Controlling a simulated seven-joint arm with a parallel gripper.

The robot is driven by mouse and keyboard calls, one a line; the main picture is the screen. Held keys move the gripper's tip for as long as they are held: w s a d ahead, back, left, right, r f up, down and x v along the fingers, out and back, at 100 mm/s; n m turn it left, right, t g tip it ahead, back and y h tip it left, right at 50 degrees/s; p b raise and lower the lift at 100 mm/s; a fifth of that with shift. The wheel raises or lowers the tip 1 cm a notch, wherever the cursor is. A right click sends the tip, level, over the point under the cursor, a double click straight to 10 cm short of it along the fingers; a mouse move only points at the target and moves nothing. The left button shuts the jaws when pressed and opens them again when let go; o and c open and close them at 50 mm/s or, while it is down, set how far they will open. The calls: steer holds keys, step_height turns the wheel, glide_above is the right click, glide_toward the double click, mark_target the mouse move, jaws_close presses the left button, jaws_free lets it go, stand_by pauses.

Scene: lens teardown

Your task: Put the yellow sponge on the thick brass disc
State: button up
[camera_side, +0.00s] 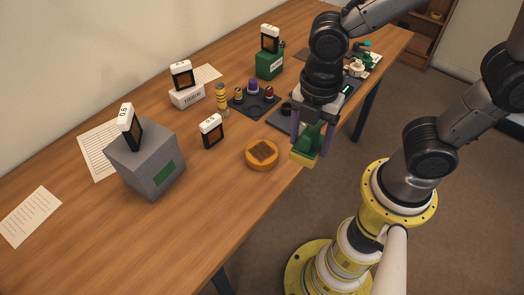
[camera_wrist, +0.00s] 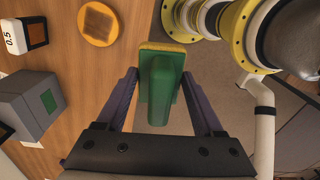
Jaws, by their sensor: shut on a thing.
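My gripper (camera_side: 309,137) is shut on the yellow sponge, which has a green block-like grip on top and a thin yellow pad (camera_side: 301,161) underneath. The wrist view shows the green part between the fingers and a yellow rim (camera_wrist: 162,46) at its far end. The sponge is held up by the table's front edge, pad down. The thick brass disc (camera_side: 262,153) lies flat on the table, left of the sponge and apart from it. It has a darker brown square on top. The disc also shows at the upper left of the wrist view (camera_wrist: 98,23).
A grey box (camera_side: 146,165) with a labelled block on it stands left. A small labelled block (camera_side: 211,131) stands behind the disc. A dark tray (camera_side: 254,102) with small parts, a tissue box (camera_side: 187,96) and a green box (camera_side: 269,66) stand farther back. Table around the disc is clear.

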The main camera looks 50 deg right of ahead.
steer(key=d+r+m, duration=0.1)
steer(key=d, duration=0.3)
glide_above(262, 152)
steer(key=shift+m, duration=0.3)
step_height(262, 152, down, 9)
steer(key=shift+f, duration=0.1)
steer(key=shift+w+f, duration=0.1)
steer(key=shift+f, duration=1.5)
steer(key=shift+f, duration=0.15)
steer(key=o, duration=1.4)
